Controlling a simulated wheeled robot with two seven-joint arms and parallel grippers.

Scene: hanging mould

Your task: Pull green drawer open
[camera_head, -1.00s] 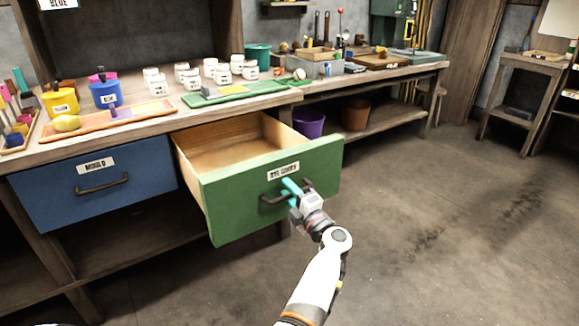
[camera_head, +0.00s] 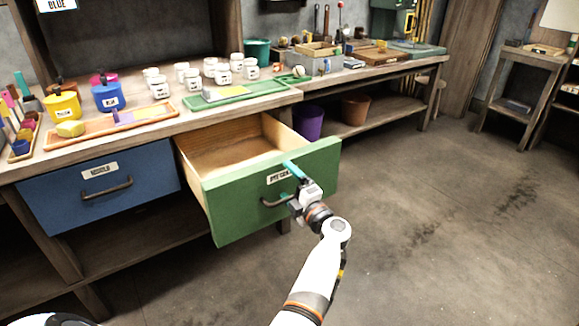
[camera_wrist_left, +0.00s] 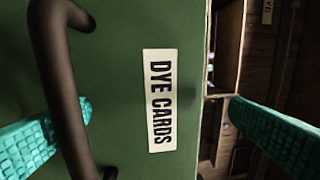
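The green drawer (camera_head: 240,205) stands well out from the bench, and its pale wooden inside (camera_head: 232,150) shows empty where visible. Its front bears a "DYE CARDS" label (camera_wrist_left: 160,100) and a dark bar handle (camera_wrist_left: 65,90). My left gripper (camera_head: 289,184) is at the drawer front, its teal fingers spread wide. In the left wrist view (camera_wrist_left: 155,104), one finger passes behind the handle bar, between bar and drawer face. The other finger is beyond the drawer's top edge; whether it touches is unclear. My right gripper is in neither view.
A blue drawer (camera_head: 75,195) is shut to the left. The bench top holds white jars (camera_head: 222,75), a green tray (camera_head: 235,95), and yellow (camera_head: 62,106) and blue (camera_head: 108,97) pots. Purple (camera_head: 308,122) and brown (camera_head: 354,108) buckets sit on the lower shelf. Open floor lies right.

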